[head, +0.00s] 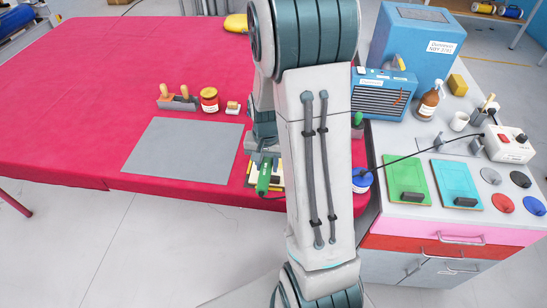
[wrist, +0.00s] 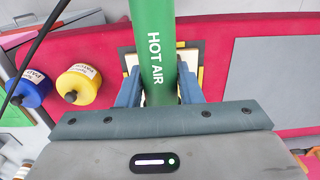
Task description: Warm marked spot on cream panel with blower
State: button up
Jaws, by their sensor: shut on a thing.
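My gripper (wrist: 160,88) is shut on the green blower (wrist: 155,40), a tube marked HOT AIR. The blower also shows in the head view (head: 264,178), over the near right part of the red table, with my arm beside it. The cream panel (wrist: 191,66) has a dark border and lies beneath the blower in the wrist view. In the head view only slivers of the panel (head: 281,172) show around the blower and arm. I cannot see the marked spot. The gap between blower and panel is hard to judge.
A grey mat (head: 183,150) lies left on the red table (head: 75,95). A blue pot (wrist: 30,92) and a yellow pot (wrist: 80,86) stand left of the panel in the wrist view. A black cable (head: 425,150) runs to a white control box (head: 509,143) on the bench.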

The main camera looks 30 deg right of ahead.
notch_tip(320, 180, up, 8)
jog(key=p, duration=0.5)
jog(key=shift+r, duration=1.45)
jog(key=shift+f, duration=0.1)
